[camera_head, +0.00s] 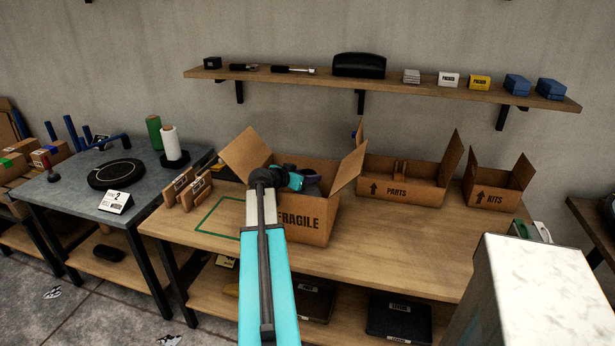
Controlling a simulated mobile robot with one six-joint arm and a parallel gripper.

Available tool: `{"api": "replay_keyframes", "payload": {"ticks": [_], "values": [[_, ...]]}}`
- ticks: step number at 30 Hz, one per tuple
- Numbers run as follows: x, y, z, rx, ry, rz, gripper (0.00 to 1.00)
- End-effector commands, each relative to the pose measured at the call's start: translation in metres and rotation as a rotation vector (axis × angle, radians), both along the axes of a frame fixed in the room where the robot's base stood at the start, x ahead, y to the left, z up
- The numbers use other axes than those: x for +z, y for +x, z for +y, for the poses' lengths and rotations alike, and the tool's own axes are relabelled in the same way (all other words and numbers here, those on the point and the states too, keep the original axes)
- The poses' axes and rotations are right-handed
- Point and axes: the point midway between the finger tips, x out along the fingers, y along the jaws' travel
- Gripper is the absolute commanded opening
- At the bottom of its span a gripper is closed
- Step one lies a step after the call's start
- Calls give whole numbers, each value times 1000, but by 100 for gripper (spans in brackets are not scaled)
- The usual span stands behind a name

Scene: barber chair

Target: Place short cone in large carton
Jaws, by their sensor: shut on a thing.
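The large carton (321,217), marked FRAGILE, stands on the wooden bench with its side flaps spread open. My arm reaches over its front left. My gripper (313,187) is at the carton's opening, partly hidden by my wrist and the carton's front wall. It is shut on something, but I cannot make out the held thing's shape. I cannot pick out the short cone anywhere in view. How deep the gripper sits in the carton is hard to tell.
Open cartons marked PARTS (398,191) and KITS (494,195) stand to the right on the wooden bench (400,244). A shelf (420,90) runs along the wall above. The bench front right of the large carton is clear.

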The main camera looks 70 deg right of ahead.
Motion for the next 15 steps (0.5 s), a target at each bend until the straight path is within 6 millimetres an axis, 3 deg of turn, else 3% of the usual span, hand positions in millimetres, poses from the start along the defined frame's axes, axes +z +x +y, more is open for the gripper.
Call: {"api": "replay_keyframes", "payload": {"ticks": [15], "values": [[-5,0,0,1,-2,0,0]]}}
